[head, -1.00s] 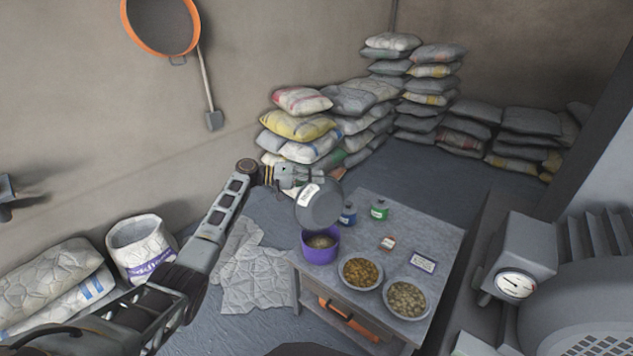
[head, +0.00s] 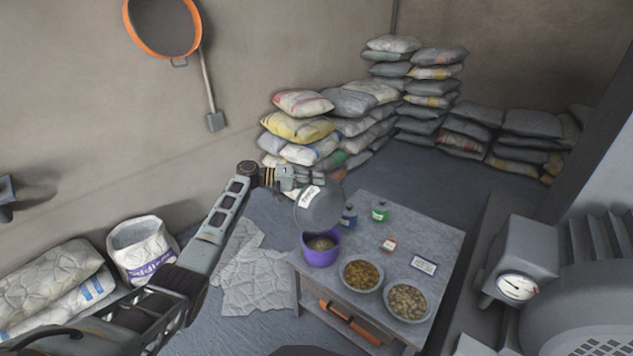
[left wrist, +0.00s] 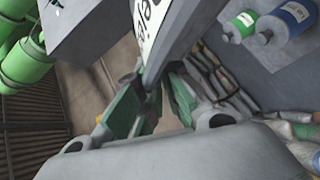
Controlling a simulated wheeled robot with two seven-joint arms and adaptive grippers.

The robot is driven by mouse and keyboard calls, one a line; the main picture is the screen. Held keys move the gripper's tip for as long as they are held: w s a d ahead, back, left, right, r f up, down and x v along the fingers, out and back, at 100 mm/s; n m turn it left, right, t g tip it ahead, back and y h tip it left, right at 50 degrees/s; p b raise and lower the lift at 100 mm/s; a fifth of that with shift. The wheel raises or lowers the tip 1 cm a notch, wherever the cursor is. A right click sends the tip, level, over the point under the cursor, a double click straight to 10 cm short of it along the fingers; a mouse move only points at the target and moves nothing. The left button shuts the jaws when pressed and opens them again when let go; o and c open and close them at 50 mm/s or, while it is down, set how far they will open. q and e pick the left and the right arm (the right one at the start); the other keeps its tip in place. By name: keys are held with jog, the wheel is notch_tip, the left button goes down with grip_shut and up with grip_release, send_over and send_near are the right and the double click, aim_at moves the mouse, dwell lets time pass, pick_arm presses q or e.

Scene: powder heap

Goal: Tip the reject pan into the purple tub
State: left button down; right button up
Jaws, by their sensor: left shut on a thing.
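The reject pan (head: 321,207) is a grey round pan with a white label, tilted steeply above the purple tub. My left gripper (head: 300,181) is shut on its rim from the far left side. In the left wrist view the gripper's green-padded fingers (left wrist: 150,105) close on the pan's edge (left wrist: 172,35), and part of the label's lettering shows. The purple tub (head: 321,256) stands upright at the left corner of the table, with grainy material inside. The inside of the pan is hidden in both views. My right gripper is not in view.
Two pans of lumpy material (head: 361,274) (head: 407,302) stand on the grey table (head: 432,245). Behind the tub are a blue bottle (head: 349,214) and a green bottle (head: 380,212). A small red-and-white box (head: 388,245) and a card (head: 424,265) lie to the right.

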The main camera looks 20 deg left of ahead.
pick_arm(q)
jog(key=m+y, duration=0.1)
jog(key=m, duration=0.1)
jog(key=r+m+y, duration=0.1)
jog(key=shift+m+t+y+b, duration=0.3)
jog(key=shift+m+b, duration=0.05)
jog(key=shift+m, duration=0.05)
jog(key=m+y, duration=0.1)
jog(key=r+m+t+y, duration=0.1)
jog(key=m, duration=0.1)
jog(key=shift+y, duration=0.3)
jog(key=m+t+y, duration=0.1)
jog(key=m, duration=0.1)
jog(key=r+m+t+y+b, duration=0.1)
jog(key=m, duration=0.1)
jog(key=m+t+y, duration=0.1)
jog(key=r+m+t+y, duration=0.1)
jog(key=m, duration=0.1)
dwell(0.3)
dwell(0.5)
